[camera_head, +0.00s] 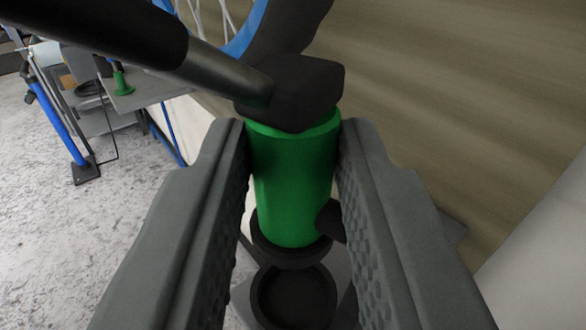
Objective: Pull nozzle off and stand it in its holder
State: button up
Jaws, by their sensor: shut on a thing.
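The nozzle (292,185) is a green cylinder with a black top, from which a thick dark hose or tube runs to the upper left. My gripper (294,150) has one ridged grey finger on each side of the green body and is shut on it. The nozzle stands roughly upright in the picture. A black ring (290,256) surrounds its lower end; I cannot tell if this is its own collar or a separate part. Just below shows a round dark opening with a black rim (255,300), perhaps the holder. The nozzle's tip is hidden.
A small dark lever-like piece (331,220) juts out beside the nozzle near the right finger. A brownish panel (450,90) fills the right behind. At far left are a grey bench (150,90), a smaller green piece (121,82) and a blue post (55,120) above speckled floor.

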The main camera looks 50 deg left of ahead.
aim_at(294, 259)
jog(key=shift+f, duration=2.05)
jog(key=shift+f, duration=1.3)
dwell(0.7)
jog(key=o, duration=1)
jog(key=shift+o, duration=0.7)
jog(key=shift+s+d, duration=0.1)
jog(key=v, duration=1)
